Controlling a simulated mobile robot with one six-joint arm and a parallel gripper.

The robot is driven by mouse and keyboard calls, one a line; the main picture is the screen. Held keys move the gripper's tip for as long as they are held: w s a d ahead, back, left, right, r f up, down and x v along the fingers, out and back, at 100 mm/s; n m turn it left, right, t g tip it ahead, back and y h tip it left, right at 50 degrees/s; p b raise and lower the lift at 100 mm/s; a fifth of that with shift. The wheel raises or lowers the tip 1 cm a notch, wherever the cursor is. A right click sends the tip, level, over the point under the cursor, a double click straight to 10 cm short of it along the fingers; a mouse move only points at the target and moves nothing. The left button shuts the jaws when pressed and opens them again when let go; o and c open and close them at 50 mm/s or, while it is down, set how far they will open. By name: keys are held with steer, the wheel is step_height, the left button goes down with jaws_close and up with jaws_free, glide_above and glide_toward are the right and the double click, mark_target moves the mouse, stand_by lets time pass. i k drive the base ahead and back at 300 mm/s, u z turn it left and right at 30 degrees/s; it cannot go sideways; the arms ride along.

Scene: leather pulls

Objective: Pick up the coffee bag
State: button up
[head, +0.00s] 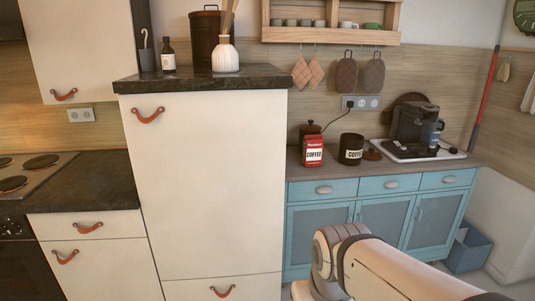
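The coffee bag (313,152) is red with a white label reading COFFEE. It stands upright on the counter above the blue cabinet, near the counter's left end. A black canister (351,149), also labelled COFFEE, stands just to its right. A dark lidded jar (309,131) is partly hidden behind the bag. My arm shows at the lower right, in front of the blue cabinet and well below the bag. My gripper is outside the picture, so its opening cannot be seen.
A coffee machine (412,123) stands on a white tray (443,154) at the right, with a brown lid (372,155) left of it. A tall white cabinet (205,190) rises left of the counter. The blue cabinet (385,218) has closed doors. A blue bin (468,250) sits on the floor.

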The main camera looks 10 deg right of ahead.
mark_target(313, 146)
steer(key=i, duration=1)
steer(key=u, duration=0.05)
